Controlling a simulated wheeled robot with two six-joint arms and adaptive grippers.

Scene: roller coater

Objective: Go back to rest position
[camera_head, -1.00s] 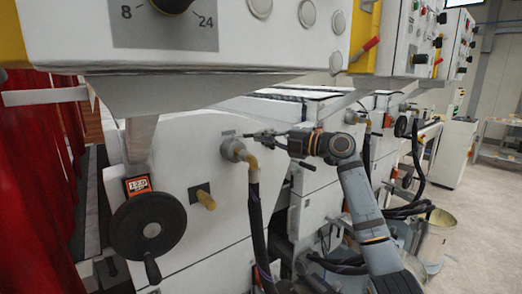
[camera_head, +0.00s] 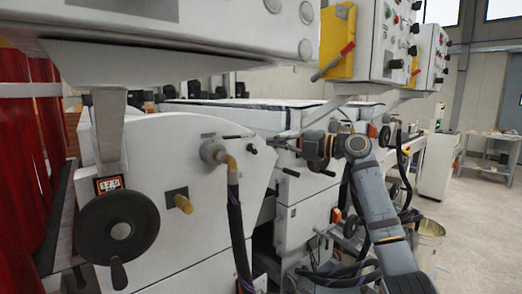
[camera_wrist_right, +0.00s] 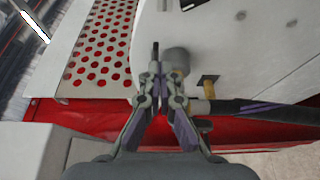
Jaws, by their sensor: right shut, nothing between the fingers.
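My right gripper (camera_head: 284,139) is near the right edge of the white machine side panel (camera_head: 150,155) in the head view, on an arm that rises from the lower right. In the right wrist view my right gripper (camera_wrist_right: 158,72) has its fingers together with nothing between them. Beyond its tips are a grey round fitting (camera_wrist_right: 176,60) and a thin dark pin. I cannot tell whether the fingers touch either. My left gripper is in neither view.
A black handwheel (camera_head: 118,228), a brass knob (camera_head: 183,204) and a hose fitting (camera_head: 212,152) stick out of the panel. Dark hoses (camera_head: 238,240) hang below. A control box (camera_head: 392,45) is overhead. A metal bucket (camera_head: 428,240) stands right, with open floor (camera_head: 480,225) beyond.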

